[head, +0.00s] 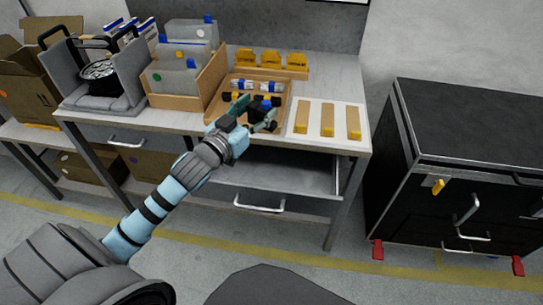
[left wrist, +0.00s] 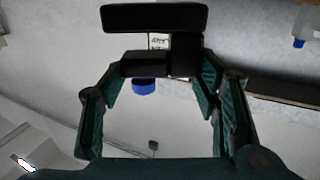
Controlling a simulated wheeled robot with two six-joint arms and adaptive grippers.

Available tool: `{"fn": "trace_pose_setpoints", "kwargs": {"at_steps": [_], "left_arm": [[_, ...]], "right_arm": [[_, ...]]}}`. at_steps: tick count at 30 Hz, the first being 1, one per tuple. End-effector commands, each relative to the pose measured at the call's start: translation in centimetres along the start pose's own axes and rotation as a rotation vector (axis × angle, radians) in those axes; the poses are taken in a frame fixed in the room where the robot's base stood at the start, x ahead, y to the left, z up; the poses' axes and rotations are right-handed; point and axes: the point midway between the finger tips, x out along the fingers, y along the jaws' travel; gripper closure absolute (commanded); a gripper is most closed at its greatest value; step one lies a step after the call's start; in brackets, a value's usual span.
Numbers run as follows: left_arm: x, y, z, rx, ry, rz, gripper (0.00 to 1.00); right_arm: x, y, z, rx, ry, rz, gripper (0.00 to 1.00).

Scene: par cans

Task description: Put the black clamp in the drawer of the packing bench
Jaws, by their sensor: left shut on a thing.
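The black clamp (left wrist: 155,63), with a blue part below it, is between the fingers of my left gripper in the left wrist view. In the head view the clamp (head: 262,104) is partly hidden by the fingers. My left gripper (head: 254,113) is shut on it, over the front of the wooden tray (head: 289,103) on the packing bench (head: 350,85); whether the clamp touches the tray I cannot tell. The bench drawer (head: 285,174) below the tray is pulled open, and its visible floor looks bare. My forearm covers its left part. My right gripper is out of view.
Rolls with blue and white (head: 270,87) lie in the tray. A board with three wooden strips (head: 328,120) is to its right. A box of grey panels (head: 187,78) and a lamp in foam (head: 98,74) stand left. A black case (head: 460,125) is at right.

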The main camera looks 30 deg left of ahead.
Motion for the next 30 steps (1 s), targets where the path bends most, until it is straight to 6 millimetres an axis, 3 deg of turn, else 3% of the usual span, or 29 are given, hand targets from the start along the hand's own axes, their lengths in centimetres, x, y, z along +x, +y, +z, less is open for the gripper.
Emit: {"fn": "trace_pose_setpoints", "kwargs": {"at_steps": [3,6,11,14,21,30], "left_arm": [[3.3,-5.3,-2.9,-0.001,0.006,-0.179,0.78],[4.8,-8.5,-4.9,-0.002,0.004,-0.293,0.78],[5.6,-10.7,-5.6,-0.002,-0.002,-0.378,0.78],[5.6,-10.8,-3.0,0.0,-0.007,-0.383,0.78],[5.6,-10.7,6.5,0.0,-0.007,-0.378,0.78],[5.6,-10.6,12.0,0.001,-0.004,-0.377,0.78]], "right_arm": [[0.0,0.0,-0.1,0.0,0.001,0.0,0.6],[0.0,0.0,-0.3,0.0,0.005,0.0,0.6],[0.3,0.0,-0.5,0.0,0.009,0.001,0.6],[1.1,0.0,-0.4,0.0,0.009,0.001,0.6],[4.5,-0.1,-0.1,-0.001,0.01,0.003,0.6],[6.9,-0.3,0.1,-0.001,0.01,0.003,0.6]]}}
